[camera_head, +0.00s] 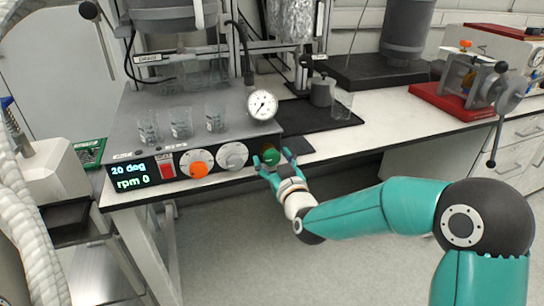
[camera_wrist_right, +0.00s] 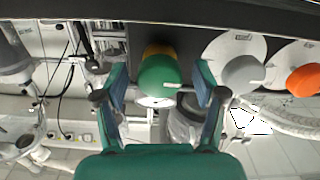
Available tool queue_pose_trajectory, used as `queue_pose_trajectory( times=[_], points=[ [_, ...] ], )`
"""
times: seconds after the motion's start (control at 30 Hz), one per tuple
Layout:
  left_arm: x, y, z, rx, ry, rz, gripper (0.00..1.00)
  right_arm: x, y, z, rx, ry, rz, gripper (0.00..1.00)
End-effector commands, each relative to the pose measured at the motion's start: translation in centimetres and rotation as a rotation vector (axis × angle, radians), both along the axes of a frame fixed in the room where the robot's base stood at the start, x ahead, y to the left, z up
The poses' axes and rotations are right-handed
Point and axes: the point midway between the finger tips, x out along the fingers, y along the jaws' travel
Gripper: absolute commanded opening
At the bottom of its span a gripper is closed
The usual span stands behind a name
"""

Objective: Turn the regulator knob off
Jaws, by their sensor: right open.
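The green knob (camera_head: 271,156) sits at the right end of the control box's front, below a round pressure gauge (camera_head: 262,105). No label names it as the regulator knob. My right gripper (camera_head: 275,158) is open at this knob. In the right wrist view the green knob (camera_wrist_right: 160,76) lies between the two fingers of my right gripper (camera_wrist_right: 162,80), with one finger on each side. Gaps show beside it there, so the fingers look apart from it. My left gripper is not in view.
The control box (camera_head: 202,98) also has an orange knob (camera_head: 198,168), a grey knob (camera_head: 233,156), a red switch (camera_head: 166,168) and a display (camera_head: 130,176) reading 20 deg, rpm 0. Glass beakers (camera_head: 181,124) stand on top. Open floor lies in front of the bench (camera_head: 390,125).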

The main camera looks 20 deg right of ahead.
Motion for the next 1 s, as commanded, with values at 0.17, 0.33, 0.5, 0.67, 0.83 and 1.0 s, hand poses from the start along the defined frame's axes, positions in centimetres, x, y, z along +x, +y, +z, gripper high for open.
queue_pose_trajectory(
  times=[0.17, 0.33, 0.5, 0.67, 0.83, 1.0],
  points=[
    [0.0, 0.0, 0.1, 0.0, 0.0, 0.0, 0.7, 0.7, 0.0, 0.0, 0.0, -0.001, -0.001, 0.7],
    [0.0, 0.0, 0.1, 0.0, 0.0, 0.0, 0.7, 0.7, 0.0, 0.0, 0.0, 0.0, 0.0, 0.7],
    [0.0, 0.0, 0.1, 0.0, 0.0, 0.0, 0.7, 0.7, 0.0, 0.0, 0.0, 0.0, 0.0, 0.5],
    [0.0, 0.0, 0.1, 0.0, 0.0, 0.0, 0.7, 0.7, 0.0, 0.0, 0.0, 0.0, 0.0, 0.24],
    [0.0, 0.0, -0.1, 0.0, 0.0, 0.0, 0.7, 0.7, 0.0, -0.1, -0.004, -0.001, 0.0, 0.1],
    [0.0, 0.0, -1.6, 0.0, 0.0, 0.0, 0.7, 0.7, 0.0, -0.3, -0.051, -0.005, 0.0, 0.1]
  ],
)
